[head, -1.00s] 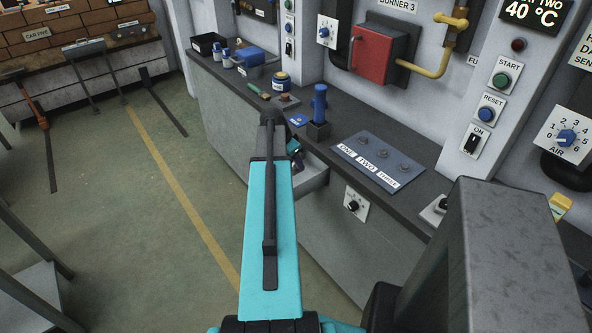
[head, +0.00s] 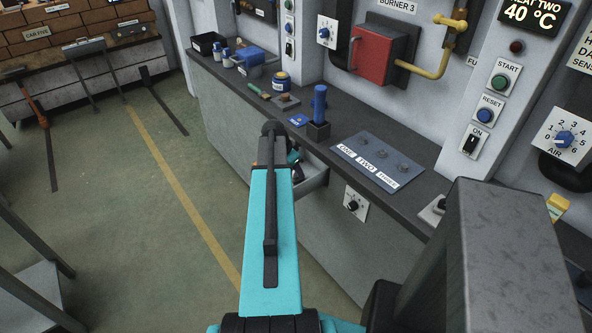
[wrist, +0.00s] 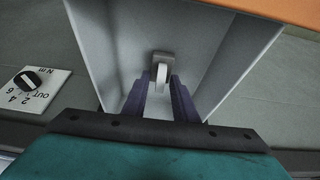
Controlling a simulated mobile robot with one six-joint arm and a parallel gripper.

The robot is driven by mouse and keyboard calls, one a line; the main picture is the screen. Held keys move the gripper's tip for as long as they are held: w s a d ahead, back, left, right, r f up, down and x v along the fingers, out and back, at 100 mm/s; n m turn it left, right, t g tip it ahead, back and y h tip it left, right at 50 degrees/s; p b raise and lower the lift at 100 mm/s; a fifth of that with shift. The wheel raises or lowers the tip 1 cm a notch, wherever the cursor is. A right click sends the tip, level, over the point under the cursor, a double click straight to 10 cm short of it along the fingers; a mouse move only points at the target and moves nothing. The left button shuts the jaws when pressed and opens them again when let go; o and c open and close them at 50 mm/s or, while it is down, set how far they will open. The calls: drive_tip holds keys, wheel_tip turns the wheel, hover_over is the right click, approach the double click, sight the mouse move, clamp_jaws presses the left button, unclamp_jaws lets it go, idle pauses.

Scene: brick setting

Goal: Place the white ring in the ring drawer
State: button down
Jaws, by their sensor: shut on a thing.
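My gripper (wrist: 162,88) shows in the wrist view as two dark purple fingers shut on the white ring (wrist: 161,74). The ring stands edge-on between the fingertips. Behind the ring lies the light grey inside of the open drawer (wrist: 105,35). I cannot tell how far the fingertips are above its bottom. In the head view the open drawer (head: 317,179) juts from the bench front. My gripper is mostly hidden there behind my teal arm, beside the drawer, and the ring cannot be made out.
The dark bench top (head: 345,128) carries a blue-handled post (head: 320,104), a plate labelled ONE, TWO, THREE (head: 378,160) and small containers. A dial plate (wrist: 31,89) sits beside the drawer. An orange surface (wrist: 265,8) crosses the wrist view's top right.

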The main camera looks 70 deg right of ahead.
drive_tip(key=shift+f, duration=0.2)
drive_tip(key=c, duration=1.4)
unclamp_jaws()
drive_tip(key=shift+c, duration=0.2)
drive_tip(key=shift+r, duration=0.1)
drive_tip(key=shift+r, duration=0.1)
drive_tip(key=b+v, duration=0.2)
drive_tip(key=v, duration=1)
